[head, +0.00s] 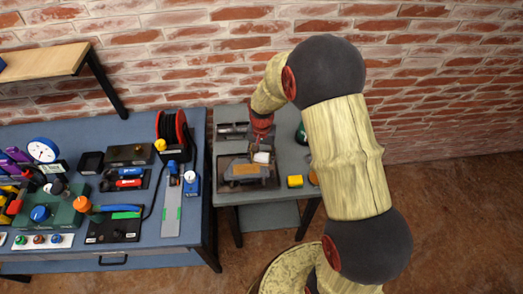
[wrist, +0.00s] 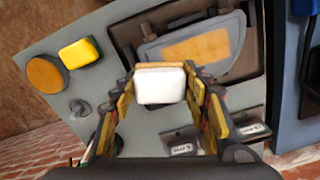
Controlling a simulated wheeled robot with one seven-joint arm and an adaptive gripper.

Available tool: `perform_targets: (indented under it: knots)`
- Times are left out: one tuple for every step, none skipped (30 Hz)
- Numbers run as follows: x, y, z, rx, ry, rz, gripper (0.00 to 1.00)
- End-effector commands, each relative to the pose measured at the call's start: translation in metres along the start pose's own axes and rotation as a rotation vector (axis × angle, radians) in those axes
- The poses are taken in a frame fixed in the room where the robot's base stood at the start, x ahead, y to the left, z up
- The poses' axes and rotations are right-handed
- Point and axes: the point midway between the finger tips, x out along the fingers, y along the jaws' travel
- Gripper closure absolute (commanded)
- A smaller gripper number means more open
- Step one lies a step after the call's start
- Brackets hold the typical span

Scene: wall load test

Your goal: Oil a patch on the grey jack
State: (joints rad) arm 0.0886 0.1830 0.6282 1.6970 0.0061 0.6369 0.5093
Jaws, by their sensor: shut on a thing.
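The grey jack (head: 238,163) lies in a dark tray on the small grey table in the head view. In the wrist view the jack (wrist: 168,52) shows near the top, with an orange-brown patch (wrist: 205,46) on its face. My gripper (head: 262,149) is at the jack's right end, and its fingers (wrist: 163,80) are shut on a white block (wrist: 160,88). The block also shows in the head view (head: 261,157). It appears beside the near edge of the jack, off the patch; I cannot tell whether it touches. The block's underside is hidden.
A yellow-and-green sponge (wrist: 79,53) and a round orange-topped thing (wrist: 46,74) stand on the grey table (head: 228,193) by the tray. Two labelled dark holders (wrist: 182,143) lie near the fingers. A crowded blue bench (head: 185,228) stands to the left; a brick wall is behind.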

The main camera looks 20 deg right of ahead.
Motion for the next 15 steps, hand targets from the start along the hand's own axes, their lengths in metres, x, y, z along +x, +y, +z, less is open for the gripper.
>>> perform_targets:
  knots:
    - [-0.008,0.0,-0.001,0.0,0.001,-0.001,0.91]
    - [-0.01,0.0,-0.002,0.0,0.001,-0.001,0.91]
    - [-0.014,0.0,-0.003,-0.001,0.001,-0.001,0.91]
    - [-0.017,0.0,-0.003,-0.001,0.001,-0.001,0.91]
    - [-0.019,0.0,-0.004,-0.001,0.002,-0.001,0.91]
    - [-0.023,0.0,-0.004,-0.002,0.002,-0.001,0.91]
    - [-0.025,0.0,-0.005,-0.002,0.002,-0.001,0.91]
    - [-0.027,0.0,-0.005,-0.002,0.002,-0.001,0.91]
    - [-0.029,0.0,-0.006,-0.003,0.002,-0.001,0.91]
    - [-0.03,0.0,-0.006,-0.003,0.002,-0.001,0.91]
    - [-0.031,0.0,-0.006,-0.003,0.001,-0.001,0.91]
    - [-0.032,0.0,-0.006,-0.003,0.001,-0.001,0.91]
    - [-0.032,0.0,-0.006,-0.003,0.001,-0.001,0.91]
    - [-0.032,0.0,-0.006,-0.003,0.001,-0.001,0.91]
    - [-0.031,0.0,-0.006,-0.003,0.001,-0.001,0.91]
